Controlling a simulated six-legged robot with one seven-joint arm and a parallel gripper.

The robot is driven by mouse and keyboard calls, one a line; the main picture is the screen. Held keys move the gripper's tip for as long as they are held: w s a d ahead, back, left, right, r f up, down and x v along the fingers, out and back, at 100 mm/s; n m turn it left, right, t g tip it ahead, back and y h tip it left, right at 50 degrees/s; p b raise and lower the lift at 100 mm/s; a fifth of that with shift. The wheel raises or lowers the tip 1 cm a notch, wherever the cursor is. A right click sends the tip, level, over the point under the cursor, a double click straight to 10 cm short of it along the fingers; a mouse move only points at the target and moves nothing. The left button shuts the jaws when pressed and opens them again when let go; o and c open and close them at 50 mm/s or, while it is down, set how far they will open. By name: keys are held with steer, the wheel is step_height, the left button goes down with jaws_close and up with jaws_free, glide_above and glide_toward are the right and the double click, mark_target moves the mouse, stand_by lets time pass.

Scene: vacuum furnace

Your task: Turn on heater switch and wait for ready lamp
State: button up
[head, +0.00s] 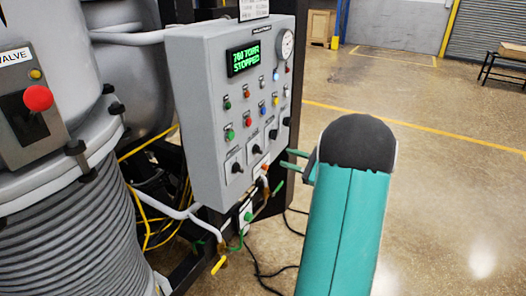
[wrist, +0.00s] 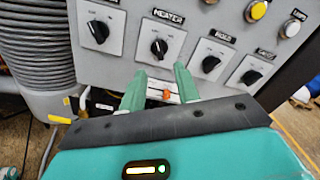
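The heater switch (wrist: 158,47) is a black rotary knob on a light plate under a HEATER label in the wrist view. In the head view it appears to be the second knob from the left (head: 256,149) in the panel's lower row. Its white mark points roughly upward. My gripper (wrist: 159,80) is open and empty, its two green fingers apart just below the heater plate; contact cannot be judged. In the head view its fingertips (head: 284,159) show right of the panel's lower edge. Several coloured lamps and buttons sit above the knobs; I cannot tell which is the ready lamp.
The grey control panel (head: 210,125) has a green display (head: 243,60) whose second line reads STOPPED. Similar knobs flank the heater switch. An orange part (wrist: 166,95) shows between the fingers. Cables and pipes hang below the panel. Open floor (head: 450,190) lies to the right.

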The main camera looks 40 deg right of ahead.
mark_target(261, 150)
steer(key=x, duration=0.9)
steer(key=shift+w+a, duration=0.15)
steer(key=shift+a, duration=0.05)
jaws_close()
